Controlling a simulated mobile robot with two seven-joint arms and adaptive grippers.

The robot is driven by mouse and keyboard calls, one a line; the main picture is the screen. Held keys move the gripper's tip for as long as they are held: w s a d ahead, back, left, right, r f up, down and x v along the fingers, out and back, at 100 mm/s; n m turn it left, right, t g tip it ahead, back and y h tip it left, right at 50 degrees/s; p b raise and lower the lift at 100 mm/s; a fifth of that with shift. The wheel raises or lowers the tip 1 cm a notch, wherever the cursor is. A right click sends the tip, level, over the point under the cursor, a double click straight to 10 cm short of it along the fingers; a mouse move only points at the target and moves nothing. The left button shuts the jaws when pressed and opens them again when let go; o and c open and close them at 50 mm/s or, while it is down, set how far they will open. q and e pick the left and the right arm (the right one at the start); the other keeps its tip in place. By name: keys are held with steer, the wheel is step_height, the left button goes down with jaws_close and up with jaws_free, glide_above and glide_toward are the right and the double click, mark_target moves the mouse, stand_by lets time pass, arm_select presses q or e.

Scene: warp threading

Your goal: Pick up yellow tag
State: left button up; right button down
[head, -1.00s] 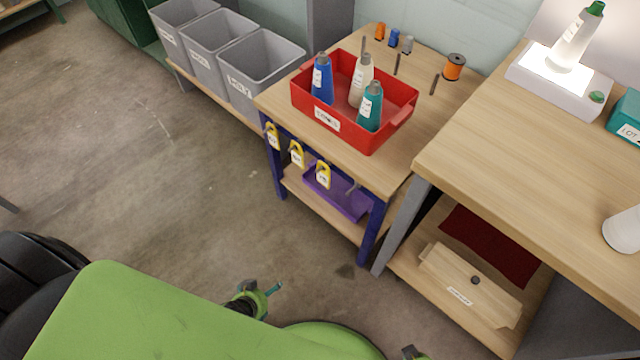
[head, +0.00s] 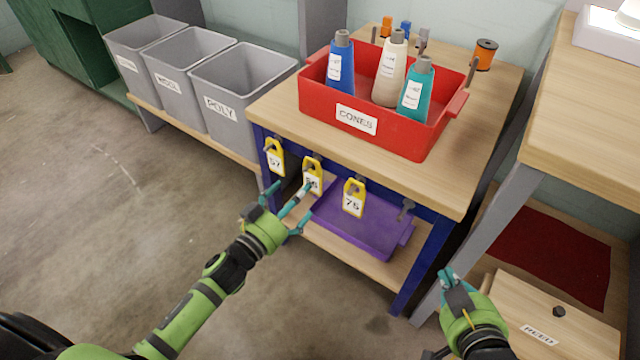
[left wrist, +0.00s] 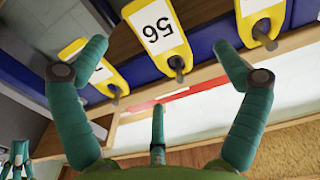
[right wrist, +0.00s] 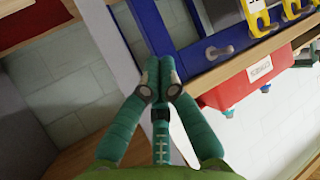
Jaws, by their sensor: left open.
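Three yellow tags hang from hooks on the blue front rail of the cart: one marked 57 (head: 274,158), one marked 56 (head: 312,180) and one marked 75 (head: 353,198). My left gripper (head: 290,207) is open in front of the middle tag and partly covers its lower part. In the left wrist view the 56 tag (left wrist: 158,38) shows upside down between the open fingers, apart from both; the other two tags are at either side. My right gripper (head: 454,284) is shut and empty, low beside the cart's right leg.
A red bin (head: 400,130) with several cones stands on the cart top. A purple tray (head: 365,220) lies on the shelf below the tags. Grey bins (head: 235,100) are at the left. A table with a reed box (head: 545,310) on its lower shelf is at the right.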

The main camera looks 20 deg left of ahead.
mark_target(315, 181)
arm_select(q)
steer(key=shift+w+d, duration=0.15)
steer(key=shift+w, duration=0.2)
steer(key=x, duration=0.2)
steer(key=b+x, duration=0.1)
steer(key=x, duration=0.1)
steer(key=shift+w+d+f+b, duration=0.15)
steer(key=shift+d+f+b, duration=0.05)
steer(key=shift+d+b, duration=0.1)
steer(key=shift+w, duration=0.15)
arm_select(e)
steer(key=w+a+r+n+t+y, duration=0.1)
steer(key=r+t, duration=0.4)
steer(key=r, duration=0.5)
steer(key=w+a+y, duration=0.1)
steer(key=a, duration=0.1)
steer(key=shift+w+a+t, duration=0.25)
steer(key=shift+a+t, duration=0.05)
steer(key=shift+a, duration=0.05)
arm_select(q)
steer(key=c, duration=1)
